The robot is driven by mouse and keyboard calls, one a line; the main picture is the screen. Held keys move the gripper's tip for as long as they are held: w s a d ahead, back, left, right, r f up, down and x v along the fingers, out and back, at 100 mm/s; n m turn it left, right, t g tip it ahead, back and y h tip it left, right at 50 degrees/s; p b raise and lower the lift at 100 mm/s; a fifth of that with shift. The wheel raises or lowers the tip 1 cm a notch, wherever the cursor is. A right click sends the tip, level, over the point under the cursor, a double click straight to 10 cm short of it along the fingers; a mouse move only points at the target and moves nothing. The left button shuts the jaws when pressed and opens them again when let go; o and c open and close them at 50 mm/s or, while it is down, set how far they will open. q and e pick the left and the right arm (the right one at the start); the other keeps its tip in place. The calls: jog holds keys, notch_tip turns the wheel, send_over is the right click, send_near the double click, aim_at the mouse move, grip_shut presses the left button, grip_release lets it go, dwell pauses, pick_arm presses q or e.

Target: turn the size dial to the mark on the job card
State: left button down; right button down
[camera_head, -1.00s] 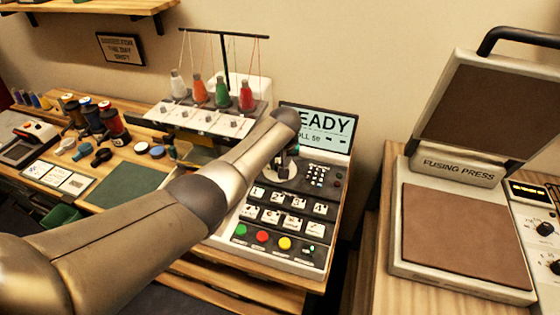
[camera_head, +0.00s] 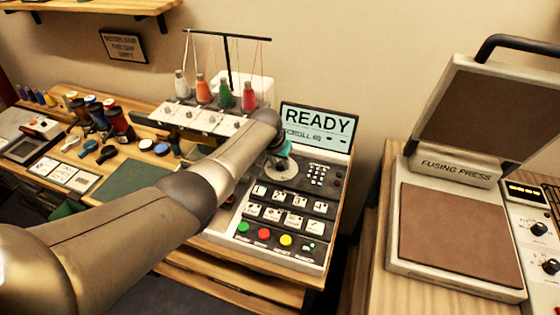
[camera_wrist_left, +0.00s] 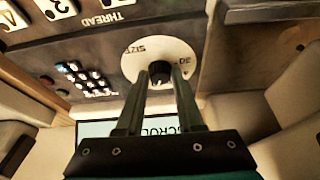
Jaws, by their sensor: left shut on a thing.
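The size dial is a pale disc (camera_head: 282,170) on the dark control panel; in the left wrist view the disc (camera_wrist_left: 160,57) carries the word SIZE and a 30. Its black knob (camera_wrist_left: 160,72) is at the disc's middle. My left gripper (camera_wrist_left: 160,80) is shut on the knob, one finger at each side. In the head view my left arm reaches in from the left and hides part of the panel and most of the gripper (camera_head: 281,157). The dial's pointer setting is not readable. I cannot pick out the job card for sure. My right gripper is out of view.
A screen (camera_head: 318,127) behind the dial reads READY, with smaller scroll text. Keys and coloured buttons (camera_head: 264,233) lie in front of the dial. Thread cones (camera_head: 225,94) stand behind my arm. A fusing press (camera_head: 460,230) stands at the right. White cards (camera_head: 66,175) lie at the left.

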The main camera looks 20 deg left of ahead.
pick_arm(q)
jog(key=c, duration=0.5)
grip_release()
jog(key=shift+c, duration=0.2)
jog(key=shift+r, duration=0.1)
jog(key=shift+s+r+p, duration=0.25)
jog(key=shift+r+p, duration=0.3)
jog(key=shift+r, duration=0.05)
jog(key=p+v, duration=0.4)
jog(key=v, duration=0.9)
jog(key=shift+s+r, duration=0.15)
jog(key=shift+r, duration=0.2)
